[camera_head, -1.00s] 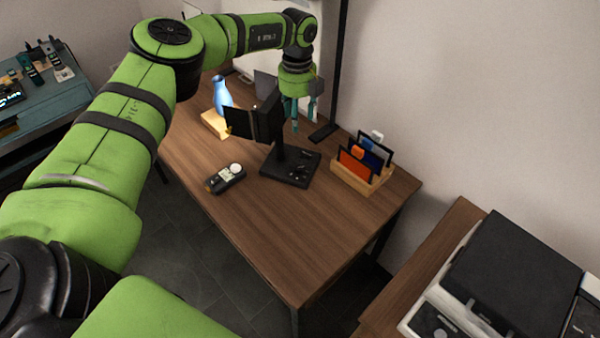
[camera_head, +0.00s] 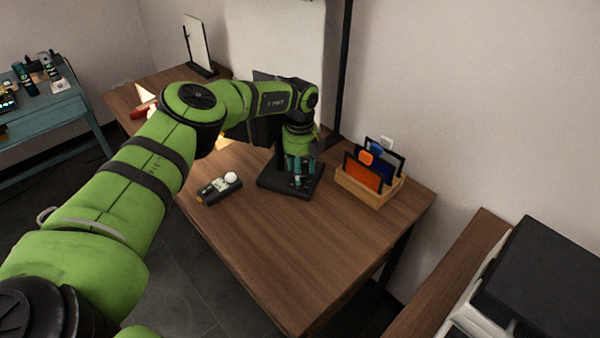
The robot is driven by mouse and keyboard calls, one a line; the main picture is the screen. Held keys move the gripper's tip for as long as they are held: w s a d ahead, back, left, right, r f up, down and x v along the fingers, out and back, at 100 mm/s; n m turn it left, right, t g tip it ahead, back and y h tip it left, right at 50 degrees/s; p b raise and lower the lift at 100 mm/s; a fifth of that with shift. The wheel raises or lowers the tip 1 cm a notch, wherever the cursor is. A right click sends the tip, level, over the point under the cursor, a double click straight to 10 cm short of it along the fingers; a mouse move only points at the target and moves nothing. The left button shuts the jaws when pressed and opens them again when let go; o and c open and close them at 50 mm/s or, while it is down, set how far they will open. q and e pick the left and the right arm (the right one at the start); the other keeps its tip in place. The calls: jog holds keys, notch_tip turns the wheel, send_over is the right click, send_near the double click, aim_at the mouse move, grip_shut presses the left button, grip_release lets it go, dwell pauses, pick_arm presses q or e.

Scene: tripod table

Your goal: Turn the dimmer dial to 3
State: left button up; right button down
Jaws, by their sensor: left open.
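A small dark box with a round white knob (camera_head: 231,178), which looks like the dimmer, lies on the wooden table (camera_head: 290,250) near its left edge. Its markings are too small to read. My left gripper (camera_head: 301,180) points down over the base of a black stand, right of the dimmer and apart from it. Its jaws are open, and I see nothing held in them. My right gripper is out of view.
The black stand (camera_head: 270,183) stands behind and beneath my left gripper, partly hidden by my arm. A wooden rack (camera_head: 372,192) with orange and blue panels is to the right. The table's front is clear. A teal bench (camera_head: 45,120) stands at the left.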

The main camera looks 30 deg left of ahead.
pick_arm(q)
jog(key=shift+f, duration=0.9)
grip_shut()
jog(key=shift+m, duration=0.4)
jog(key=m, duration=0.3)
jog(key=shift+m, duration=0.4)
jog(key=shift+m+b, duration=0.6)
jog(key=shift+m, duration=1.6)
